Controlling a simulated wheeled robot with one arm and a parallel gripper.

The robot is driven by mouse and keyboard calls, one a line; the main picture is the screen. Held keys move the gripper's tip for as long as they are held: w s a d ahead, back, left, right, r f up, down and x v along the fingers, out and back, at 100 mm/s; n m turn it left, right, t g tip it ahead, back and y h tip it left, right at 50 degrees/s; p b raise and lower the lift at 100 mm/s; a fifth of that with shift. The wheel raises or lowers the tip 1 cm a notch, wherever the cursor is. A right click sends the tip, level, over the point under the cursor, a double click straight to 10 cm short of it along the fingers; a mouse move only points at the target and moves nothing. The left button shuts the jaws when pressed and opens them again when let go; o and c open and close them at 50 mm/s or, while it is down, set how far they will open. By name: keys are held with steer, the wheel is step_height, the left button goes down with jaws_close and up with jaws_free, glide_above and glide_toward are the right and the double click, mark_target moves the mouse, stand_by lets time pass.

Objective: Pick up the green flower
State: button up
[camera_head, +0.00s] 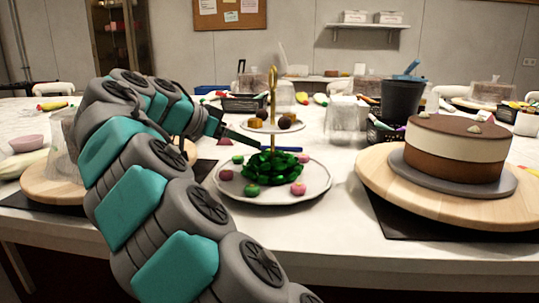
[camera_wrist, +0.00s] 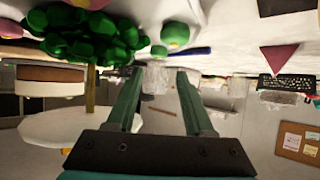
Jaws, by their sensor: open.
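The green flower (camera_head: 273,170) is a dark green, many-petalled cluster on the lower plate (camera_head: 235,197) of a two-tier stand, close to its gold post (camera_head: 273,95). In the wrist view, which is upside down, the green flower (camera_wrist: 85,38) is at the upper left. My gripper (camera_head: 250,139) is beside the stand in the head view, above and to the left of the flower. Its two green fingers (camera_wrist: 156,80) are apart in the wrist view with nothing between them. The flower is outside the fingers, and I see no contact.
Small pink and green sweets (camera_head: 298,188) lie around the flower. The upper plate (camera_head: 262,128) holds brown and yellow sweets. A layered cake (camera_head: 455,152) on a wooden turntable (camera_head: 388,195) stands at right, near a black bucket (camera_head: 402,100). A blue stick (camera_head: 281,149) lies behind the flower.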

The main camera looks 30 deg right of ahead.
steer(key=shift+s+f+x, duration=0.1)
steer(key=shift+f+x, duration=0.1)
steer(key=shift+x, duration=1.4)
steer(key=shift+s+f+x, duration=0.15)
steer(key=shift+f+x, duration=0.05)
steer(key=shift+x, duration=1.4)
steer(key=shift+a, duration=0.2)
jaws_close()
